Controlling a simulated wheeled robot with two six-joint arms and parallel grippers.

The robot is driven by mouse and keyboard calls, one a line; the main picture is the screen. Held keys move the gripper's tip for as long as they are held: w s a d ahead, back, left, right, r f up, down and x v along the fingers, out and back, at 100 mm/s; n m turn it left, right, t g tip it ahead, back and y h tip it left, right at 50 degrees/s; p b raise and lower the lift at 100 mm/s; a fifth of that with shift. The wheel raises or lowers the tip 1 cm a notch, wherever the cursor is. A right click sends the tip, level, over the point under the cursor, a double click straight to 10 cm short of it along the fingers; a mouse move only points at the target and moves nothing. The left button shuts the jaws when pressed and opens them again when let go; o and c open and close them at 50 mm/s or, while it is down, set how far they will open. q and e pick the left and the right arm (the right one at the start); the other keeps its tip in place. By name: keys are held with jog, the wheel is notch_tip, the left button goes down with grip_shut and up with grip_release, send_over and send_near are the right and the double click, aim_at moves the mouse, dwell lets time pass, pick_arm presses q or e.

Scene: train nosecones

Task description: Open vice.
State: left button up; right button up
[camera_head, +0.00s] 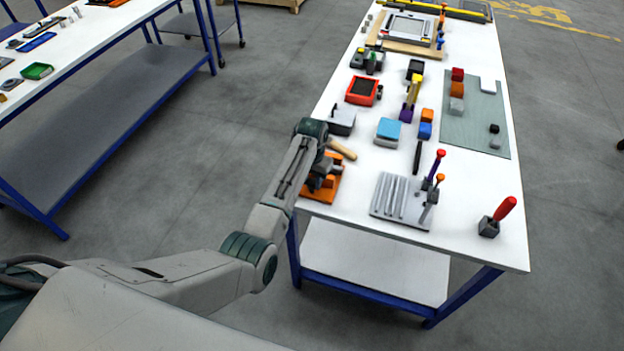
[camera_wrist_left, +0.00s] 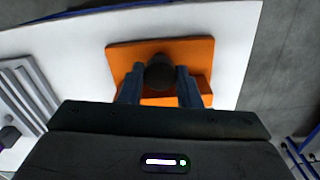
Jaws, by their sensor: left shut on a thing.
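The orange vice (camera_head: 332,188) stands at the near left corner of the white table, partly hidden behind my left arm in the head view. In the left wrist view the orange vice (camera_wrist_left: 135,57) lies straight ahead, with a dark round knob (camera_wrist_left: 160,73) at its middle. My left gripper (camera_wrist_left: 160,92) has its two fingers on either side of this knob and is shut on it. In the head view the left gripper (camera_head: 322,172) is over the vice, and its fingers are mostly hidden. My right gripper is in neither view.
A grey grooved block (camera_head: 392,196) with red and orange-topped handles stands right of the vice. A hammer with a wooden handle (camera_head: 342,149) lies just behind it. A red-handled tool (camera_head: 497,217) is at the near right. The table's front edge is close to the vice.

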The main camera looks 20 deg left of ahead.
pick_arm(q)
jog(key=n, duration=0.5)
jog(key=shift+n, duration=0.3)
jog(key=n, duration=0.5)
jog(key=shift+r, duration=0.15)
jog(key=shift+w+a+r, duration=0.1)
jog(key=shift+w+r, duration=0.1)
dwell(0.8)
jog(key=o, duration=1)
jog(key=shift+c, duration=0.2)
jog(key=shift+a, duration=0.1)
jog(key=shift+s+f, duration=0.1)
